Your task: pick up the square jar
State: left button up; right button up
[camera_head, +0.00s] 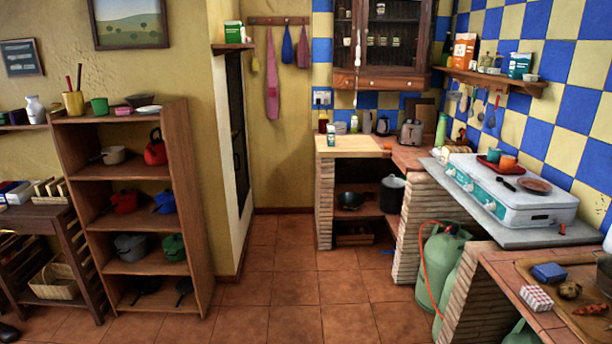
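I cannot tell for certain which thing is the square jar. Several small containers stand on the far brick counter: a dark-yellow bottle-like container (323,121), a pale low container (340,128) and a small white-and-green container (331,136) nearer the front edge. Small jars also stand on the right wall shelf, including a glass-like one (486,61), and others sit in the wall cabinet (385,40). They are too small to tell their shapes. Neither of my grippers is in view.
A kettle (383,126) and toaster (411,134) stand on the far counter. A stove (510,190) covers the right counter, with a green gas cylinder (441,262) below. A wooden shelf unit (180,140) stands left. The tiled floor (305,285) between is clear.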

aim_at(495, 69)
jog(key=i+l, duration=0.2)
jog(key=i, duration=0.3)
jog(key=i+l, duration=0.2)
jog(key=i, duration=0.3)
jog(key=i+l, duration=0.2)
jog(key=i, duration=0.3)
jog(key=i+l, duration=0.2)
jog(key=i, duration=0.35)
jog(key=i+l, duration=0.25)
jog(key=i, duration=0.25)
jog(key=i+l, duration=0.2)
jog(key=i, duration=0.3)
jog(key=z, duration=1.35)
